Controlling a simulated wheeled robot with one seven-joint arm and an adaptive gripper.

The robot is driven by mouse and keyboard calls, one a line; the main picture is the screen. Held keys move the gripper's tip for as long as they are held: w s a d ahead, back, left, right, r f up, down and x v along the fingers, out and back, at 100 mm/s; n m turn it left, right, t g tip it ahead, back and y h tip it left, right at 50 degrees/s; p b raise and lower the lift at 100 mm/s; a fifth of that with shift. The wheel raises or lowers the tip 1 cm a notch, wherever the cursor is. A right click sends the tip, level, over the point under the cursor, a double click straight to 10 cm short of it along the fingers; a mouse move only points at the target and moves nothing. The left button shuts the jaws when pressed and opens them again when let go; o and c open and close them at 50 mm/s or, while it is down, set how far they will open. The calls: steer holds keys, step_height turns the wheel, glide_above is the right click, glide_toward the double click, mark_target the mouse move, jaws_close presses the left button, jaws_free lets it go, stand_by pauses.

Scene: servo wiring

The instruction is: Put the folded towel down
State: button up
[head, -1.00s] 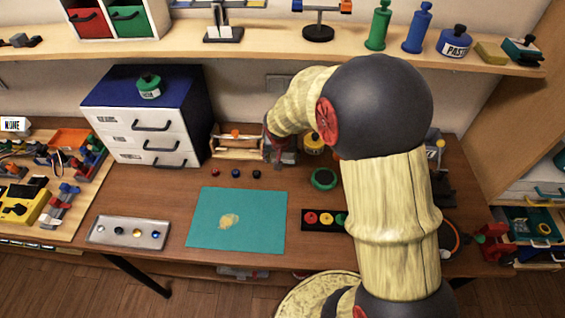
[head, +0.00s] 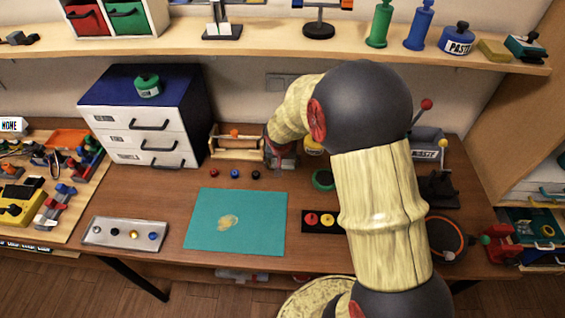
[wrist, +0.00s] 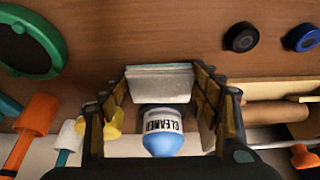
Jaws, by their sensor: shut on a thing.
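The folded towel (wrist: 160,84), a pale block with a bluish edge, is between the two fingers of my gripper (wrist: 163,92) in the wrist view. The gripper is shut on it. In the head view my gripper (head: 283,158) is at the back of the table, just right of the wooden roller holder, and the towel is hard to make out there. Whether the towel touches anything below it I cannot tell. A teal mat (head: 265,232) with a yellowish stain (head: 228,222) lies at the front middle of the table.
A blue-and-white bottle labelled CLEANER (wrist: 163,130) shows just beyond the towel. The roller holder (head: 237,146), small knobs (head: 234,173) and a green ring (head: 323,180) are near the gripper. A drawer cabinet (head: 150,120) stands left. A shelf (head: 270,50) runs above.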

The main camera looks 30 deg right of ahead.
steer(key=shift+s+f, duration=0.1)
steer(key=shift+f, duration=0.15)
steer(key=o, duration=1.1)
steer(key=shift+r, duration=0.1)
steer(key=shift+r+p, duration=0.35)
steer(key=shift+p, duration=0.3)
steer(key=s+a+r+n+p, duration=0.1)
steer(key=s+a+r, duration=0.25)
steer(key=r, duration=0.35)
steer(key=s+a+r+n+t, duration=0.1)
steer(key=s+a+r, duration=0.1)
steer(key=s+r, duration=0.35)
steer(key=s+a+r+n+p, duration=0.1)
steer(key=s+a+r, duration=0.1)
steer(key=r, duration=0.7)
steer(key=s+a+r+n+y, duration=0.1)
steer(key=s+a+r+n, duration=0.1)
steer(key=s, duration=0.5)
steer(key=s+a+r+n+y, duration=0.1)
steer(key=s+a+r, duration=0.4)
steer(key=s, duration=0.3)
steer(key=shift+s+a+n+t+y, duration=0.3)
steer(key=shift+a+n+t, duration=0.1)
steer(key=shift+a, duration=0.1)
